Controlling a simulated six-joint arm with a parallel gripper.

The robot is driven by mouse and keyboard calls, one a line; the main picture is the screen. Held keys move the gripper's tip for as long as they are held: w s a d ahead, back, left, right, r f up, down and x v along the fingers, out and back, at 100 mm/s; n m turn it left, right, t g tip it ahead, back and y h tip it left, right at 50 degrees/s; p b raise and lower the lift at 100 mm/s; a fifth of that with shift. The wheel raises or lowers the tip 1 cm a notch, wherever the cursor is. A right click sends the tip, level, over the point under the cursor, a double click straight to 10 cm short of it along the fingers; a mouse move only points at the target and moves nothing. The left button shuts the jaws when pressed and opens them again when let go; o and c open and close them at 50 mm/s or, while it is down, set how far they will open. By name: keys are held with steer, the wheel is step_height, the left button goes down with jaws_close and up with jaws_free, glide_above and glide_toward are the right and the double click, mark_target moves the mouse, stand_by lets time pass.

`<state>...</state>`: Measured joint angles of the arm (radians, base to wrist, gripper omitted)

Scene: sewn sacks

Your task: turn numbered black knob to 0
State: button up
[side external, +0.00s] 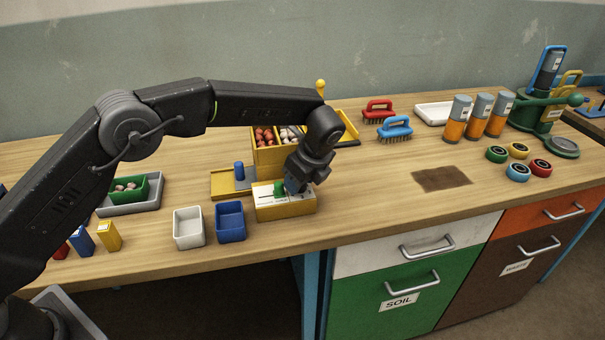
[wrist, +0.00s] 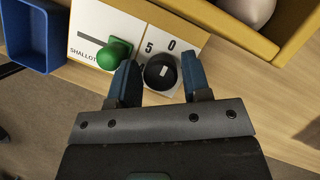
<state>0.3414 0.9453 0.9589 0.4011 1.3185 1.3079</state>
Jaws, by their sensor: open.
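The black knob (wrist: 160,72) sits on the white face of a yellow control box (side external: 287,208). In the wrist view the numbers 5 and 0 are printed beside it, and a small white mark shows on its top. My gripper (wrist: 160,80) is open, with one blue finger on each side of the knob. I cannot tell whether the fingers touch it. In the side view my gripper (side external: 295,186) is down at the box and hides the knob. A green knob (wrist: 114,54) stands on the same face, by a slot and the word SHALLOT.
A blue bin (side external: 230,221) and a white bin (side external: 188,227) stand left of the box. A yellow divided bin (side external: 268,152) with red and pale items is behind it. The table (side external: 375,205) to the right is clear up to a dark brown patch (side external: 441,179).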

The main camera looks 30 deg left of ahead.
steer(key=v, duration=1.3)
steer(key=shift+d+r, duration=0.15)
steer(key=shift+r, duration=0.2)
steer(key=shift+s, duration=0.1)
steer(key=s+a+r+n+t+h, duration=0.2)
steer(key=s+a+r+n+h, duration=0.1)
steer(key=s+a+r+n, duration=0.85)
steer(key=s+a+f+n+t, duration=0.1)
steer(key=s+a+f+n, duration=0.2)
steer(key=s, duration=0.7)
steer(key=s+a+f+n+t+h, duration=0.1)
steer(key=s+a+f+n, duration=0.2)
steer(key=s, duration=0.8)
steer(key=f+n, duration=0.2)
steer(key=shift+s+n+t, duration=0.3)
steer(key=shift+n+t, duration=0.05)
steer(key=shift+t, duration=0.05)
